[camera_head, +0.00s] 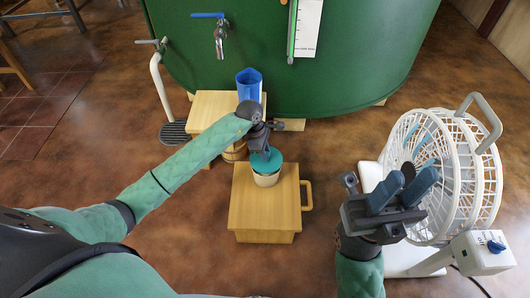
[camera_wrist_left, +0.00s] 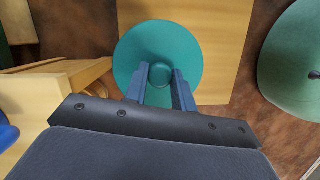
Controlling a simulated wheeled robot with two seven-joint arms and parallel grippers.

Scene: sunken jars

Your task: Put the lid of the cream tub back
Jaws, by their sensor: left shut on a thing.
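The cream tub (camera_head: 266,180) stands on a small wooden stool, towards its back edge. Its teal lid (camera_head: 265,160) is at the tub's top in the head view, and I cannot tell whether it rests on the rim or is just above it. The lid fills the middle of the left wrist view (camera_wrist_left: 187,50) and hides the tub there. My left gripper (camera_head: 262,148) is shut on the lid's round knob (camera_wrist_left: 161,73), from above. My right gripper (camera_head: 402,190) is held up at the right, away from the tub, its two fingers apart and empty.
The wooden stool (camera_head: 262,215) has a side handle and free room in front of the tub. Behind it stand a wooden bench (camera_head: 205,105) with a blue jug (camera_head: 249,84), and a green tank (camera_head: 330,95) with taps. A white fan (camera_head: 445,170) stands at the right.

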